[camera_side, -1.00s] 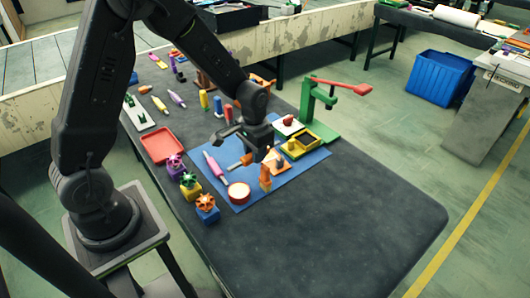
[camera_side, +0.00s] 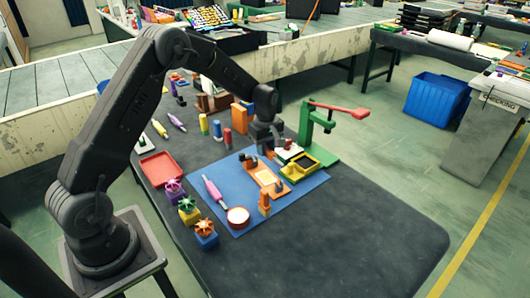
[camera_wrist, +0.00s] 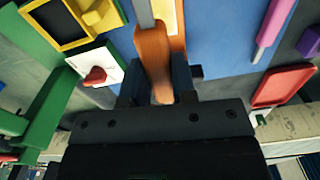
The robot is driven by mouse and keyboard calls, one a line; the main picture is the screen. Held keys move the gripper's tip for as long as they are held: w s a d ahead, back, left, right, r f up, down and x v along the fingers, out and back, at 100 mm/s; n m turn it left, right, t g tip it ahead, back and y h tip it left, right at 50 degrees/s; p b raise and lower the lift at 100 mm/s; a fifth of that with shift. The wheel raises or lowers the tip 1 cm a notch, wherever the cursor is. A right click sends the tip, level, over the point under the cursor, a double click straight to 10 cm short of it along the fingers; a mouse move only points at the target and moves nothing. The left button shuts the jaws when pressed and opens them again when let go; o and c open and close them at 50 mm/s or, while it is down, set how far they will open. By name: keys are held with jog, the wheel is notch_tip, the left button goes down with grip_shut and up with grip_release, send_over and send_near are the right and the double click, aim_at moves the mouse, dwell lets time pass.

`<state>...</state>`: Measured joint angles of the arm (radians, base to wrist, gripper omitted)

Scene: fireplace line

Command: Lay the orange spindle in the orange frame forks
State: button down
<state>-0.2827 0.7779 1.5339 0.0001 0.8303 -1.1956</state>
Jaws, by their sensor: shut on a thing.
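My gripper (camera_side: 266,148) hangs above the far part of the blue mat, behind the orange frame. In the wrist view its fingers are shut on the orange spindle (camera_wrist: 153,58), a smooth orange body with a grey shaft sticking out of the top of the picture. In the side view the spindle is mostly hidden by the gripper. The orange frame (camera_side: 265,178) lies on the mat with a pale middle and a dark fork at each end. Part of it shows beyond the spindle in the wrist view (camera_wrist: 177,42). The forks look empty.
A green press with a red lever (camera_side: 340,112) and a yellow-rimmed black tray (camera_side: 302,165) stand right. The table's front right is clear.

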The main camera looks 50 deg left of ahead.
dwell(0.3)
send_over(266, 178)
jog(key=shift+f, duration=2.8)
jog(key=shift+f, duration=0.55)
jog(key=c, duration=0.8)
grip_release()
jog(key=shift+c, duration=0.2)
jog(key=shift+r, duration=0.1)
jog(key=shift+r, duration=2.45)
notch_tip(266, 178, up, 14)
